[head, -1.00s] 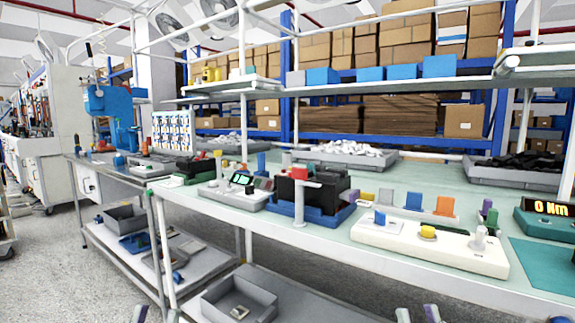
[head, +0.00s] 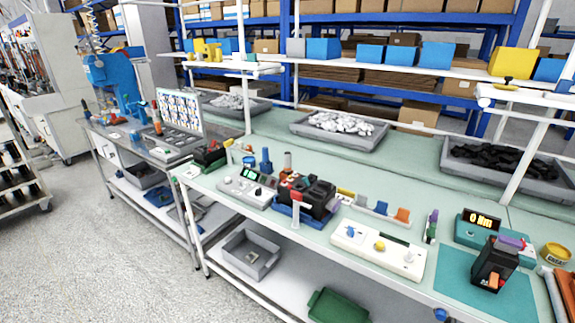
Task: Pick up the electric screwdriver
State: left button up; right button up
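I cannot make out the electric screwdriver for certain. A teal box with a lit display reading in Nm (head: 482,219) stands at the right of the bench. In front of it, a black block with an orange part (head: 495,262) stands on a teal mat (head: 456,284). A small purple and green upright item (head: 432,226) stands left of the display box. A purple piece (head: 512,242) shows at the top of the black block; I cannot tell whether it is separate. Neither of my grippers is in view.
A white panel with coloured buttons (head: 377,250), a black device in a blue base (head: 305,198) and a grey unit with a green display (head: 247,188) line the bench front. Grey trays of white parts (head: 340,143) and black parts (head: 505,190) sit behind. A green bin (head: 338,307) is below.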

aim_at(286, 156)
jog(key=i+j, duration=0.2)
jog(key=i+j+z, duration=0.15)
jog(key=j, duration=0.25)
jog(key=i+j, duration=0.2)
jog(key=i+j+z, duration=0.15)
jog(key=j, duration=0.25)
jog(key=i+j, duration=0.15)
jog(key=j, duration=0.2)
jog(key=i+j+z, duration=0.15)
jog(key=j, duration=0.2)
jog(key=i+j, duration=0.15)
jog(key=j, duration=0.2)
jog(key=z, duration=0.05)
